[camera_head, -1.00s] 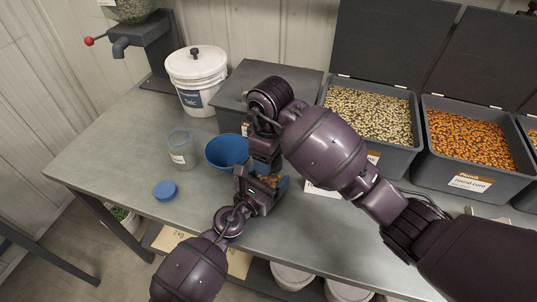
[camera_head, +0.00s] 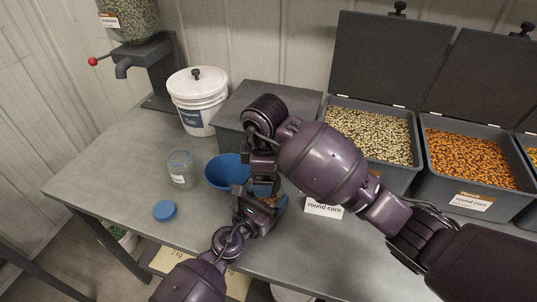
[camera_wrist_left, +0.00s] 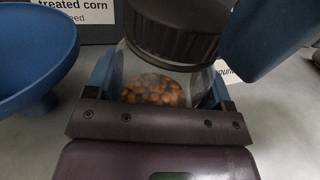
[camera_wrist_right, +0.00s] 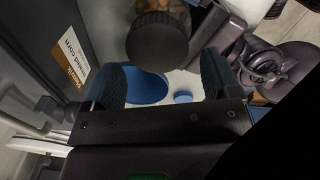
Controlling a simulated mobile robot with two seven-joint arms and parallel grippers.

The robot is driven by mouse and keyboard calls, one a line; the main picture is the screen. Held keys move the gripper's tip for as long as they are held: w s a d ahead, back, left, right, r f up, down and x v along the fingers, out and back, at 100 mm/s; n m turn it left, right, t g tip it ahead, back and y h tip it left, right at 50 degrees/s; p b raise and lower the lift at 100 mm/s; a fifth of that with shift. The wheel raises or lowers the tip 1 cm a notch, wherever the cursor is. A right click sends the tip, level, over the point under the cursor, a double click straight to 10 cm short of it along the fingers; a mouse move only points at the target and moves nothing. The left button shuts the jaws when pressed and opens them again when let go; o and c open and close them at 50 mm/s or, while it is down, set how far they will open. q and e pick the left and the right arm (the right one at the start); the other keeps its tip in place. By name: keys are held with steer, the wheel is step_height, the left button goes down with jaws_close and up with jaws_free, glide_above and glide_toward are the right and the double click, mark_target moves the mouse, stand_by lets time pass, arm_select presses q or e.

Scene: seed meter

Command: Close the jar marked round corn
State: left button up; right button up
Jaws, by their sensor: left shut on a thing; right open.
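My left gripper (camera_wrist_left: 157,90) is shut on a clear jar (camera_wrist_left: 155,70) holding orange corn kernels in its lower part. A dark ribbed lid (camera_wrist_left: 175,32) sits on the jar's mouth; I cannot tell how tightly. In the right wrist view the lid (camera_wrist_right: 157,42) faces my right gripper (camera_wrist_right: 160,82), which is open, its blue fingers apart and nothing between them. In the head view the hands are together over the table, mostly hiding the jar. A "round corn" card (camera_head: 323,208) lies on the table right of the hands.
A blue funnel (camera_head: 226,172), an empty glass jar (camera_head: 180,170) and a blue lid (camera_head: 165,211) are left of the hands. A white bucket (camera_head: 198,105) and a closed grey bin (camera_head: 250,97) stand behind. Open seed bins (camera_head: 478,198) line the right. The table's left front is clear.

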steer(key=n, duration=0.2)
steer(key=a+r+n, duration=0.1)
steer(key=n, duration=0.2)
steer(key=shift+s+a+r, duration=0.1)
steer(key=shift+a+r, duration=0.05)
steer(key=n, duration=0.3)
steer(key=shift+s+a+r+n+t, duration=0.1)
steer(key=shift+a+r+n+t, duration=0.2)
steer(key=shift+a, duration=0.1)
steer(key=s+a+r+n+y, duration=0.1)
steer(key=s+n, duration=0.1)
steer(key=n, duration=1.1)
steer(key=s+a+r+n, duration=0.1)
steer(key=r+n, duration=0.1)
steer(key=n, duration=1.1)
steer(key=w+d+n, duration=0.1)
steer(key=n, duration=0.3)
steer(key=w+d+r+n+h, duration=0.1)
steer(key=d+n, duration=0.1)
steer(key=n, duration=0.1)
steer(key=w+d+n+g, duration=0.1)
steer(key=d+n, duration=0.1)
steer(key=n, duration=0.2)
steer(key=shift+w+d+r+n, duration=0.1)
steer(key=shift+w+r+n, duration=0.15)
steer(key=shift+n, duration=0.05)
steer(key=shift+f, duration=0.1)
steer(key=shift+f, duration=3.95)
